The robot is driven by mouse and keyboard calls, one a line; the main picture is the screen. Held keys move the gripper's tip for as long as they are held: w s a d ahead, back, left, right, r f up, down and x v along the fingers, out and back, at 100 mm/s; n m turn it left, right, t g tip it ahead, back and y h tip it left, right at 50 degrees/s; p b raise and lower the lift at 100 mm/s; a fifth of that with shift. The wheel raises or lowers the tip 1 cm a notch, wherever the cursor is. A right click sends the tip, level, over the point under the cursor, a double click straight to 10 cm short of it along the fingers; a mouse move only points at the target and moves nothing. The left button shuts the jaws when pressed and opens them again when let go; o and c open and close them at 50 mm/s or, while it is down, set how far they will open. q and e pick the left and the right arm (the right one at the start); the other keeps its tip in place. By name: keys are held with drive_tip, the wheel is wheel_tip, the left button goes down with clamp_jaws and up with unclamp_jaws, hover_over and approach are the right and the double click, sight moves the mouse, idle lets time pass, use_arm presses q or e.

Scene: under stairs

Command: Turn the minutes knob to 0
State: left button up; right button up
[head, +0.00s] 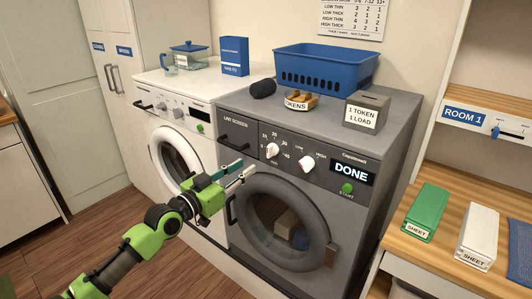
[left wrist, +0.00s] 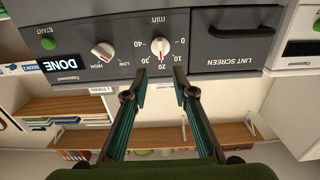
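The minutes knob (head: 271,151) is white with a red mark, on the grey dryer's front panel, left of a second white knob (head: 307,164). In the left wrist view, which is upside down, the minutes knob (left wrist: 163,48) sits inside a ring of numbers from 0 to 40, with "min" beside it. My left gripper (head: 243,172) is in front of the panel, left of and below the knob. In the wrist view its two fingers (left wrist: 161,78) are spread, with nothing between them, apart from the knob. My right gripper is not in view.
The dryer's display (head: 350,173) reads DONE above a green START button (head: 347,188). A blue basket (head: 325,67), token bowl (head: 298,100) and grey token box (head: 367,111) stand on top. The lint screen drawer (head: 236,133) is left of the knob. A white washer (head: 176,118) stands left.

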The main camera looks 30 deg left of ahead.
sight(267, 152)
use_arm(q)
drive_tip(key=w, duration=0.7)
drive_tip(key=w+p, duration=0.1)
drive_tip(key=w, duration=0.2)
drive_tip(key=shift+w+d+f, duration=0.1)
drive_tip(key=shift+w+d, duration=0.25)
clamp_jaws()
